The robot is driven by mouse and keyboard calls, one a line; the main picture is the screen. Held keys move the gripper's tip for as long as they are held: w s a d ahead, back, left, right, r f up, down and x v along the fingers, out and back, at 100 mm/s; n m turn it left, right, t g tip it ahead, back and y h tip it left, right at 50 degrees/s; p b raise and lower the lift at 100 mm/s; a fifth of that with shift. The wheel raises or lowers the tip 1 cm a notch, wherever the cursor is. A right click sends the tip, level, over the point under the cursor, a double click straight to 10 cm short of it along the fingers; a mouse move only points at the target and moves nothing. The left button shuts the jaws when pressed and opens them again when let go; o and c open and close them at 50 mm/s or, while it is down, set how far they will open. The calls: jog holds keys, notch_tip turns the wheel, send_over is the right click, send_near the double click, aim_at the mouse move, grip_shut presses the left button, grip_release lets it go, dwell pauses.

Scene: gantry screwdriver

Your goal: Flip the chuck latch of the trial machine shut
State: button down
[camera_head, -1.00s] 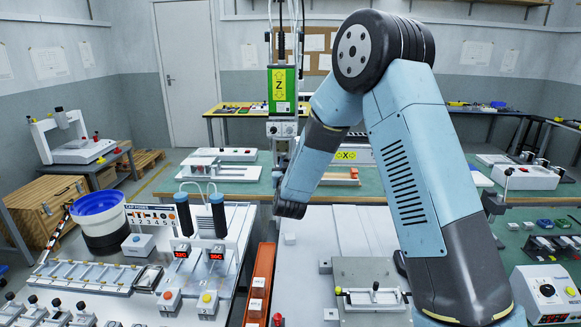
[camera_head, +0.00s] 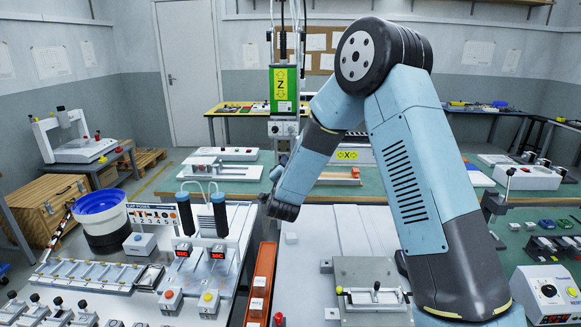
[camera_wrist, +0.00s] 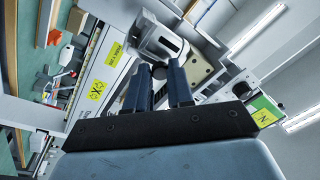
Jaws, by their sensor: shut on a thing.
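The trial machine's green Z unit (camera_head: 283,85) hangs on the gantry, with a grey block (camera_head: 283,128) below it. In the wrist view, the grey round chuck body (camera_wrist: 165,42) lies just beyond my gripper (camera_wrist: 159,68). My two dark blue fingers are close together, with a small dark knob, apparently the chuck latch (camera_wrist: 159,71), between their tips. The fingers hide most of the latch, so its angle cannot be told. In the head view, my wrist is in front of and below the Z unit; my fingertips are hidden there.
A yellow X label (camera_wrist: 96,90) marks the gantry beam beside the chuck. Below my arm are a white bench top (camera_head: 330,225), an orange rail (camera_head: 261,283) and a grey fixture plate (camera_head: 366,270). A blue bowl feeder (camera_head: 98,203) stands to the left.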

jog(key=shift+m, duration=0.3)
jog(key=c, duration=1)
grip_release()
jog(key=s+f, duration=0.2)
jog(key=s, duration=1.1)
jog(key=shift+s+a, duration=0.2)
jog(key=shift+s, duration=0.15)
